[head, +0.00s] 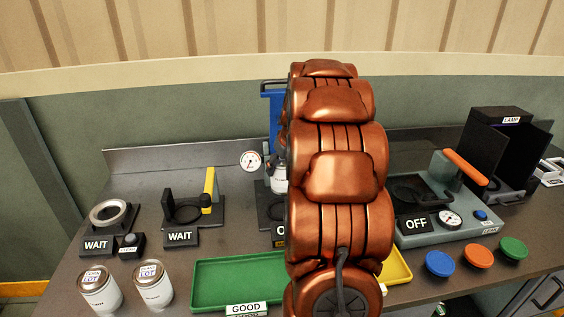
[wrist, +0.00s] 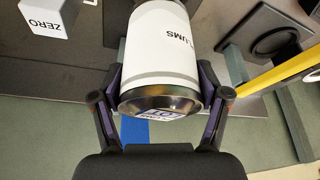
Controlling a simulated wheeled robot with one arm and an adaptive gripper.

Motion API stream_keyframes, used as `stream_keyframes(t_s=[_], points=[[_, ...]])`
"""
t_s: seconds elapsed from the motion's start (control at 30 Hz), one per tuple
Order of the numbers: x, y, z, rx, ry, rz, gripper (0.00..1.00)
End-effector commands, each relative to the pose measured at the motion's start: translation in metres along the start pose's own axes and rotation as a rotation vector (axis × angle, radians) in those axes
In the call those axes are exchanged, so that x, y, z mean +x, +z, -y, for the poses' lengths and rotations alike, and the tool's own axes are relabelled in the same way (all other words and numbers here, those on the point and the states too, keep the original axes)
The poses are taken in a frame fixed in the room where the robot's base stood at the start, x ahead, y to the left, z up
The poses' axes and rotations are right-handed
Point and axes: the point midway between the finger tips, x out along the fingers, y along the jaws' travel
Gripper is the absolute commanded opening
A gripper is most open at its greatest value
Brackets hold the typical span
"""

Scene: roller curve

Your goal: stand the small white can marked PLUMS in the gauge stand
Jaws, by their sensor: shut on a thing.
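The white PLUMS can (wrist: 160,50) fills the middle of the wrist view, its metal-rimmed lid with a LOT label towards the camera. My gripper (wrist: 160,105) is shut on it, one finger on each side. In the head view my arm hides the gripper, and part of a white can (head: 279,180) shows at the arm's left edge. The gauge stand, with a blue post (head: 271,115), a round dial (head: 249,160) and a dark base (head: 265,205), is right there, partly hidden. The can is at the stand; I cannot tell whether its bottom touches the base.
Two more white cans (head: 98,290) (head: 153,286) stand at front left. A yellow-levered fixture (head: 209,190) and a ring fixture (head: 109,214) are left of the stand. A ZERO box (wrist: 47,17) is near the can. A green GOOD tray (head: 215,300) lies in front.

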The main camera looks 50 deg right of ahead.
Motion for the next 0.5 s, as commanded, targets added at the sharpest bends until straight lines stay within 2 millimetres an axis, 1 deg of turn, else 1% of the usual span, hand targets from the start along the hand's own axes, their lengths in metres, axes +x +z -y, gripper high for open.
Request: stream_keyframes(t_s=[0.5], points=[[0.038, 0.017, 0.000, 0.002, -0.002, 0.002, 0.21]])
